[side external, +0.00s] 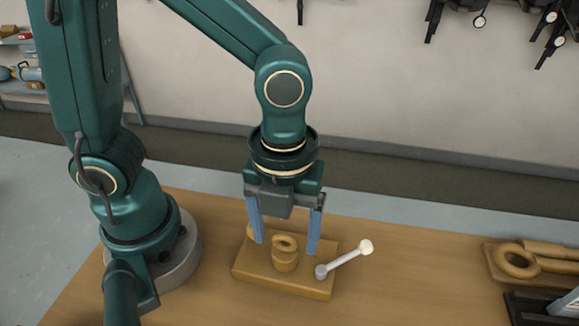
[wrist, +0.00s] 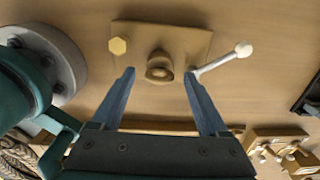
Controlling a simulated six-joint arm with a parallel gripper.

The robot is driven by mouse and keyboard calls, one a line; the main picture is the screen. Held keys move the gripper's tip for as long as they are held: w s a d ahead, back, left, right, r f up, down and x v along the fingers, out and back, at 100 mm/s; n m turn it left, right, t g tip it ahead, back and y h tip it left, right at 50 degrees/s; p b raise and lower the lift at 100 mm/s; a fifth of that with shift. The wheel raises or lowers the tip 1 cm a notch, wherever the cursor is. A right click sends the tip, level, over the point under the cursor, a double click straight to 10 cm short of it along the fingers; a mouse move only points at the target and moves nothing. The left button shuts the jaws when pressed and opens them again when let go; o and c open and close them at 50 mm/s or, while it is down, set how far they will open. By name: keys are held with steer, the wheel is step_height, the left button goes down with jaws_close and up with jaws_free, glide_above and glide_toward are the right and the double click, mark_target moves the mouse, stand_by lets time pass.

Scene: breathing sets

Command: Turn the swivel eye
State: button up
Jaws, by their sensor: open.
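The swivel eye (side external: 285,243) is a tan ring on a short round stem, standing upright on a tan base plate (side external: 258,277). In the wrist view the eye (wrist: 160,66) shows beyond and between the fingertips, near the middle of the plate (wrist: 188,37). My gripper (side external: 286,248) is open, pointing down, with one blue finger on each side of the eye in the side view. It also shows in the wrist view (wrist: 159,73). I see clear gaps between both fingers and the eye. The exact fingertip height against the ring is hard to tell.
A grey lever (side external: 344,260) with a pale ball end sticks out right of the plate, close to the right finger. Tan parts (side external: 515,261) and a dark tray (side external: 535,306) lie at the right. Bare table lies between.

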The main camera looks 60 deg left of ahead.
steer(key=shift+f, duration=0.4)
jaws_close()
steer(key=shift+n, duration=0.3)
